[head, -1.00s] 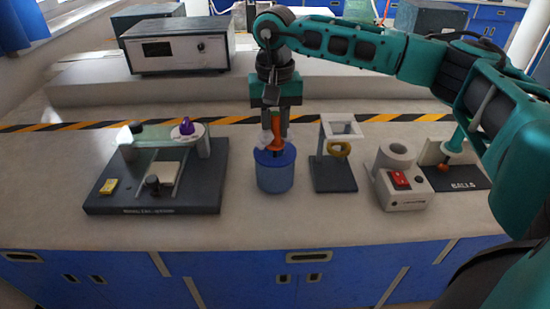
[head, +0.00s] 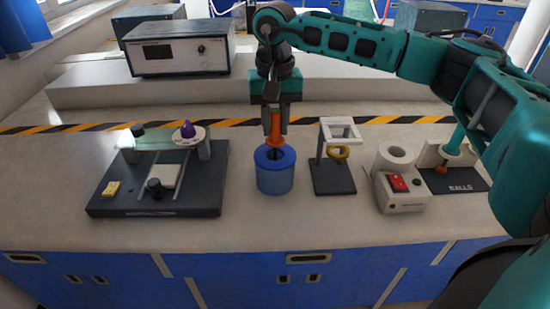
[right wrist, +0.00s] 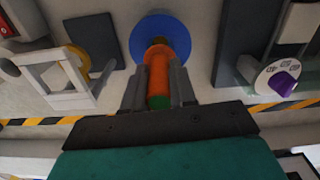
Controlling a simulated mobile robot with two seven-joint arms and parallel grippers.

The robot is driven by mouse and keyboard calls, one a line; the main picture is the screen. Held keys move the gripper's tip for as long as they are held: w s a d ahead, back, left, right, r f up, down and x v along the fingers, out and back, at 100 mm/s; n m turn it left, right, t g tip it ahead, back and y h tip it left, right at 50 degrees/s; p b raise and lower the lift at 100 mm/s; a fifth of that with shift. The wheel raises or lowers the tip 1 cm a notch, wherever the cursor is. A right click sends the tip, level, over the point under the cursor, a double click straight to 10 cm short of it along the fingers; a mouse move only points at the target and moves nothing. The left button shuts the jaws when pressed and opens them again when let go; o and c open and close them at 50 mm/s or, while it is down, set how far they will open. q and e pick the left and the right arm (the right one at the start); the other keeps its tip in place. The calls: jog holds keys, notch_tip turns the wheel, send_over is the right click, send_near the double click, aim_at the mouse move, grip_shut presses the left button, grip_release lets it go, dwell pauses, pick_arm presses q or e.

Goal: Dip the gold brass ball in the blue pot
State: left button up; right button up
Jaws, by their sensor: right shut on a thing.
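The blue pot (head: 275,178) stands upright on the bench in the middle, with a dark opening in its top. My right gripper (head: 275,122) is above it, pointing down and shut on an orange handle (head: 275,130). In the right wrist view the orange handle (right wrist: 157,75) sits between the fingers, with a green end near the palm, and the blue pot (right wrist: 143,32) lies beyond it. The lower end of the handle is over the pot's opening. I cannot make out a gold brass ball; anything at the handle's lower end is hidden or too dark. My left gripper is out of view.
Right of the pot stand a white frame with a yellow ring (head: 339,153), a white device with a red switch (head: 399,183), and a BALLS stand (head: 465,181) holding a green-handled piece. A dark apparatus board (head: 110,205) lies left. Bare bench separates them.

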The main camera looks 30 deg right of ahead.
jog(key=shift+r+p, duration=2.05)
jog(key=shift+r, duration=0.9)
